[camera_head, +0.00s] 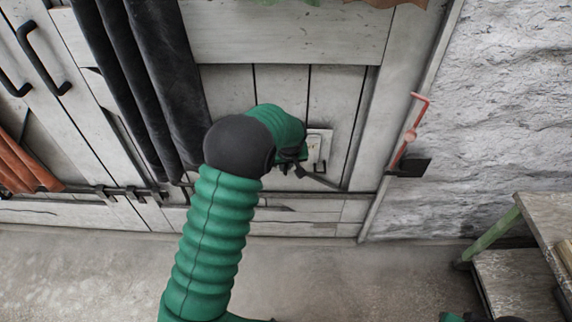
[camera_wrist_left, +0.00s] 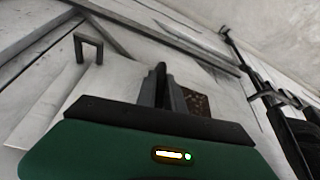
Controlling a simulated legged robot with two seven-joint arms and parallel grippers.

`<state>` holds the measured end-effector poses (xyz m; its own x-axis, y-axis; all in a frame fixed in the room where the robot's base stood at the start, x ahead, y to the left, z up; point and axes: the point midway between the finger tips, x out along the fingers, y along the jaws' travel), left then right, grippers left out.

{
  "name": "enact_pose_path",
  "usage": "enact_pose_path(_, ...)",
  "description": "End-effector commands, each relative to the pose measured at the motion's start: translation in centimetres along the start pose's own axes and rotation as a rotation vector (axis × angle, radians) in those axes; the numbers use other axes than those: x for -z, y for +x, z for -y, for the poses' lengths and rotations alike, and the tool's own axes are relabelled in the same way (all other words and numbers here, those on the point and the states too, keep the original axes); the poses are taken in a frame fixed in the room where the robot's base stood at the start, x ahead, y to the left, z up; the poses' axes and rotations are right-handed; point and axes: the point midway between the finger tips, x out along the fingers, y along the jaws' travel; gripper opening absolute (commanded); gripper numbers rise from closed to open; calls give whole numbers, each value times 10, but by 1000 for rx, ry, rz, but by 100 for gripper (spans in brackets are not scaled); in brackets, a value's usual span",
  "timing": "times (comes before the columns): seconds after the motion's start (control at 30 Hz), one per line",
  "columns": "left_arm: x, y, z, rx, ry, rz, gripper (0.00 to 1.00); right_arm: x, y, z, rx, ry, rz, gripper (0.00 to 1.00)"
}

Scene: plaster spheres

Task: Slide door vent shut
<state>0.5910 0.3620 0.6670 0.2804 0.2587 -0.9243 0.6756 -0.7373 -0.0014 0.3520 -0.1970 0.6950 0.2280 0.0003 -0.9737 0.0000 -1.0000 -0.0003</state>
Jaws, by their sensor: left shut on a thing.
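The door vent (camera_head: 319,150) is a small pale plate on the lower boards of the grey wooden door, just right of my left gripper in the head view. My left gripper (camera_head: 296,164) is at the vent's left side, partly hidden by my green sleeve and dark joint. In the left wrist view its dark fingers (camera_wrist_left: 163,86) are close together and shut on a small part of the vent, mostly hidden between them. A brown speckled patch of the vent (camera_wrist_left: 198,103) shows right beside the fingers. My right gripper does not show.
A black handle (camera_wrist_left: 88,46) stands out from the boards in the left wrist view. Dark rolls (camera_head: 130,75) hang left of my arm. A red hooked rod (camera_head: 411,135) is on the right frame. A wooden bench (camera_head: 545,215) stands at right. The floor is clear.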

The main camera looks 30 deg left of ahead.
Motion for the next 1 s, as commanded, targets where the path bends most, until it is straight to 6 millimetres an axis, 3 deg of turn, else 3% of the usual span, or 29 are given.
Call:
enact_pose_path(0.3,18,1,84,9,-11,0,0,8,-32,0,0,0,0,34)
enact_pose_path(0.5,25,6,124,7,-8,-2,0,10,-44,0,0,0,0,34)
enact_pose_path(0.9,26,9,134,8,-6,-6,0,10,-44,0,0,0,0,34)
enact_pose_path(0.93,26,9,134,8,-6,-6,16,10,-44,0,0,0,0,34)
enact_pose_path(1.0,26,9,133,8,-6,-5,26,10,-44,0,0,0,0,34)
